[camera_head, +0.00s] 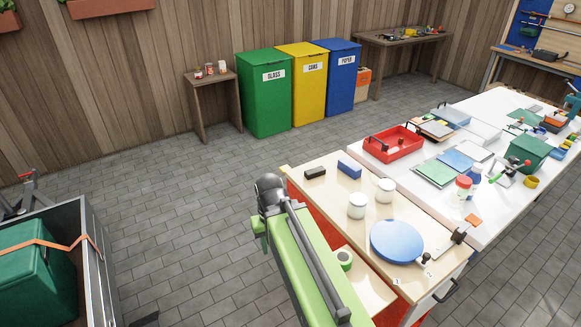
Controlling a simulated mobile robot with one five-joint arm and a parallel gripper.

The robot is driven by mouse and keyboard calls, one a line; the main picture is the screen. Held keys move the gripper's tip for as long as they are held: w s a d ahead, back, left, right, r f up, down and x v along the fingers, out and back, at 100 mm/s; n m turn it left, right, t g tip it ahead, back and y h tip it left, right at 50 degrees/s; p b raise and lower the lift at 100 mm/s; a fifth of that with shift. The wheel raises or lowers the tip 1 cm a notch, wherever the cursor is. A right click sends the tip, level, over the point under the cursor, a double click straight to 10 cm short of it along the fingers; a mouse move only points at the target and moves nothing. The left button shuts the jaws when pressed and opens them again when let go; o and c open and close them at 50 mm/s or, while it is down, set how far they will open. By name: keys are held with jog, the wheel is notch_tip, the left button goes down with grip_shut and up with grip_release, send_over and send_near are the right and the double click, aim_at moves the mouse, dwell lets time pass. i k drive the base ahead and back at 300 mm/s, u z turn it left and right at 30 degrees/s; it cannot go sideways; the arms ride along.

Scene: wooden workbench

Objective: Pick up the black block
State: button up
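The black block (315,173) is a small dark bar lying flat near the far left corner of the wooden workbench (333,218). A blue block (349,170) lies just to its right, with a small gap between them. My green arm reaches up from the bottom of the view. Its dark end (268,190) is over the floor, left of the bench edge, apart from the black block. The fingers of my gripper cannot be made out clearly, and nothing is seen held in it.
Two white jars (357,206) and a round blue disc (396,242) stand on the bench right of my arm. Green, yellow and blue bins (264,92) stand behind.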

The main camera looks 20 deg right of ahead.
aim_at(313, 172)
jog(key=u, duration=0.45)
jog(key=i, duration=1.2)
jog(key=z, duration=0.2)
